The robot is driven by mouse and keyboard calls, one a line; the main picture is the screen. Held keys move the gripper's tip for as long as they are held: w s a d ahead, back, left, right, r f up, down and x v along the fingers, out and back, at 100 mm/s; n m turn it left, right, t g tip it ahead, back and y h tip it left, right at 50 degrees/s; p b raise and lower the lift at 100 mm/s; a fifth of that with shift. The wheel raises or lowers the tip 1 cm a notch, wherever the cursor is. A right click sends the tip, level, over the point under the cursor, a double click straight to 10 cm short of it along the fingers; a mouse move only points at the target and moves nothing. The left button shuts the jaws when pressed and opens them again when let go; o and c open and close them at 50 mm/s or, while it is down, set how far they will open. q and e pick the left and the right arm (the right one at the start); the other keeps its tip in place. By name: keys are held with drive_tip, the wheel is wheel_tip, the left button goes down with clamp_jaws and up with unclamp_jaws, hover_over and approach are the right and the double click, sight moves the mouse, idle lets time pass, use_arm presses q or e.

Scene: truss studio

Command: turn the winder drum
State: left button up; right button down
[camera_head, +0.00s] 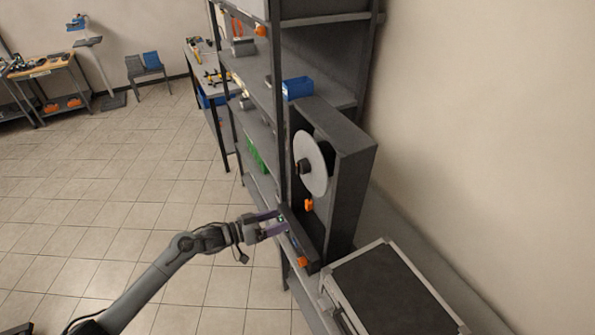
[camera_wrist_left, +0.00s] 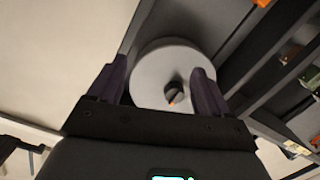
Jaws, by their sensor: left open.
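The winder drum (camera_head: 314,172) is a pale grey disc with a dark hub knob, mounted upright on the face of a dark box-like housing (camera_head: 351,180). In the left wrist view the drum (camera_wrist_left: 160,62) faces the camera, with its dark knob (camera_wrist_left: 175,91) showing an orange mark. My left gripper (camera_head: 280,224) is open and empty. In the head view it appears below and left of the drum. In the wrist view its two fingers (camera_wrist_left: 160,68) flank the disc in the picture; I see no clear contact. My right gripper is not in view.
A dark metal shelf rack (camera_head: 282,130) stands beside the housing, with a blue bin (camera_head: 297,88) on a shelf. An orange part (camera_head: 309,204) sits below the drum. A dark-topped case (camera_head: 392,290) lies at lower right. Tiled floor on the left is open.

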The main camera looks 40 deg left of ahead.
use_arm(q)
drive_tip(key=w+a+r, duration=0.3)
drive_tip(key=w+a, duration=0.1)
drive_tip(key=a, duration=0.1)
drive_tip(key=m+t+y+b, duration=0.1)
drive_tip(key=t+b, duration=0.1)
approach(297, 169)
drive_tip(key=p+x, duration=0.1)
drive_tip(key=x, duration=0.7)
drive_tip(key=shift+w+r, duration=0.15)
drive_tip(key=shift+w, duration=0.05)
drive_tip(key=shift+x, duration=1.05)
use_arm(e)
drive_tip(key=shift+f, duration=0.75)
use_arm(q)
drive_tip(key=shift+c, duration=0.3)
clamp_jaws()
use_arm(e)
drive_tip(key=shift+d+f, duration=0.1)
